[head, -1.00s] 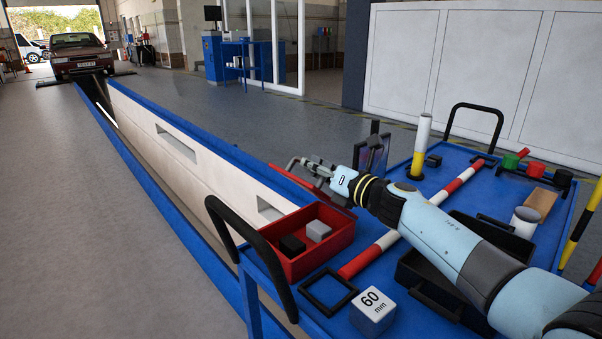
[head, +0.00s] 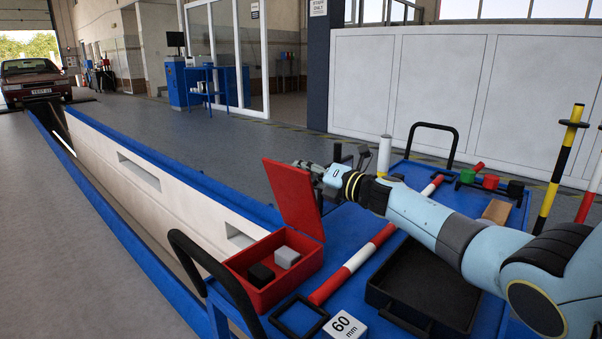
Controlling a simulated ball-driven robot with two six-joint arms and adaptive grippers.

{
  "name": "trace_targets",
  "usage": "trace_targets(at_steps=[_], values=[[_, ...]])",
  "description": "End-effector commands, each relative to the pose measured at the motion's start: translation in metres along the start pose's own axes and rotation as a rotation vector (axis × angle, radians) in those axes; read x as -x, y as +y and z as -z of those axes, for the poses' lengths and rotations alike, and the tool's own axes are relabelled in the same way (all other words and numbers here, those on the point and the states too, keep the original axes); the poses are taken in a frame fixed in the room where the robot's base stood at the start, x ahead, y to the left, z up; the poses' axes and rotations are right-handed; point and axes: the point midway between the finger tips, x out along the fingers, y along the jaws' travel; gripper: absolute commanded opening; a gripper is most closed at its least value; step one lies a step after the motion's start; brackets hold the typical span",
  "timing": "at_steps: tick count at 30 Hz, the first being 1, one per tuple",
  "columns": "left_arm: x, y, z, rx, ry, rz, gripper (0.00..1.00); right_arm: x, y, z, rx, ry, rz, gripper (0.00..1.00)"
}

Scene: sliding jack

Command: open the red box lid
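The red box (head: 262,298) stands on the blue cart top at its near left corner. Its interior is exposed, with a black block (head: 261,275) and a grey block (head: 286,257) inside. The red lid (head: 293,198) stands up steeply from the box's far right side, its broad red face visible. My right gripper (head: 312,172) is at the lid's upper right edge, partly hidden by the lid. I cannot tell whether its fingers are shut or touching the lid. My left gripper is not in view.
A red-and-white bar (head: 352,265) lies right of the box. A black tray (head: 425,285), a black square frame (head: 298,316) and a white 60 mm block (head: 344,327) are nearby. A black cart handle (head: 215,270) rises at left. A white post (head: 384,156) stands behind my arm.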

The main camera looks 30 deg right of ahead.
Motion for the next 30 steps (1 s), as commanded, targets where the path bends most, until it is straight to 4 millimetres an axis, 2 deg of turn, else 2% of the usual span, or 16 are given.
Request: trace_targets(at_steps=[9, 10, 15, 26, 30], values=[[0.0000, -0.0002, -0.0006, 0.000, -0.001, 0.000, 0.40, 0.0009, -0.0021, 0.0004, 0.002, 0.001, 0.005, 0.00], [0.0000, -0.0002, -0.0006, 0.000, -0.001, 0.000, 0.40, 0.0009, -0.0021, 0.0004, 0.002, 0.001, 0.005, 0.16], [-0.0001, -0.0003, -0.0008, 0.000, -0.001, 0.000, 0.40, 0.0011, -0.0027, 0.0010, 0.001, 0.001, 0.006, 0.36], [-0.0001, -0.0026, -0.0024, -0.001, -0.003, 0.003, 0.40, 0.0008, -0.0017, 0.0010, 0.001, 0.001, 0.004, 0.36], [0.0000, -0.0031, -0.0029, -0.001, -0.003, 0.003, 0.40, 0.0085, -0.0024, 0.0009, 0.002, 0.001, 0.004, 0.36]])
